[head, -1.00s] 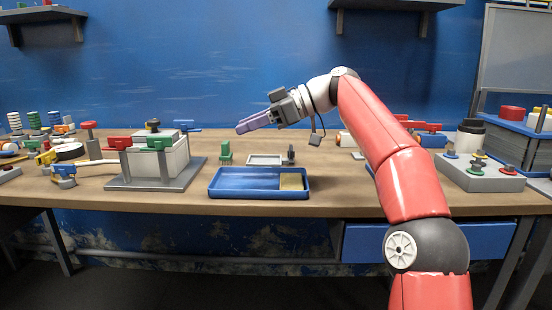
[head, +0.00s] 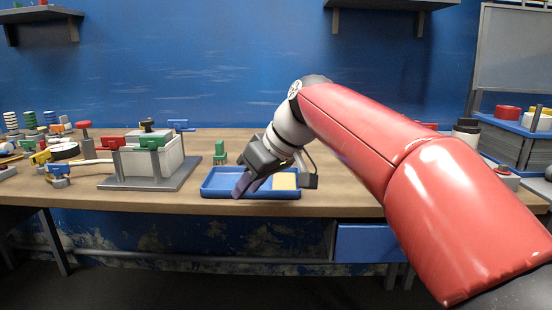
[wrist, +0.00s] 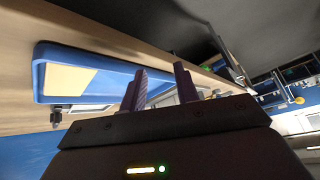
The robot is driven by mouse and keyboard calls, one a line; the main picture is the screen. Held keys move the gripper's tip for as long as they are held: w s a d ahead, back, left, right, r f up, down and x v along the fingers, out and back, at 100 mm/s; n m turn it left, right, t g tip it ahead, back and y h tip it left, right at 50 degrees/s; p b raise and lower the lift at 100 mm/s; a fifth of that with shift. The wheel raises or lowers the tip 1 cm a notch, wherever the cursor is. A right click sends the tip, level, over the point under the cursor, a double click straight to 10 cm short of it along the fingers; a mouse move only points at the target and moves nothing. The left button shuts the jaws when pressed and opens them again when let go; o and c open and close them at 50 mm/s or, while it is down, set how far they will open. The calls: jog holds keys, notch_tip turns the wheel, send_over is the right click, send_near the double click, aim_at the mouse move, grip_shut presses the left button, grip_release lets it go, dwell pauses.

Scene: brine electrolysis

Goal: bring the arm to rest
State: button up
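My red arm reaches in from the right of the head view. My gripper (head: 240,188) points down and to the left, its purple fingers in front of the left part of the blue tray (head: 215,193). In the wrist view the two fingers (wrist: 162,84) stand apart with nothing between them, so the gripper is open and empty. I cannot tell whether the fingertips touch the tray. The tray also shows in the wrist view (wrist: 115,90), with its tan pad (wrist: 70,79). My wrist hides part of the tray's middle.
A white cell box (head: 152,160) with red and green clamps stands on a grey base to the left. A small green piece (head: 220,152) stands behind the tray. Striped stacks and fittings crowd the far left. A blue bin (head: 505,138) stands at right.

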jog(key=s+d+f+m+t+h, duration=0.2)
jog(key=s+d+f+m+h, duration=0.4)
jog(key=s+d+f, duration=1.3)
jog(key=s+d+m, duration=0.1)
jog(key=s+m, duration=0.2)
jog(key=m, duration=0.1)
jog(key=shift+s+d, duration=0.15)
jog(key=shift+d, duration=0.1)
jog(key=shift+a, duration=0.1)
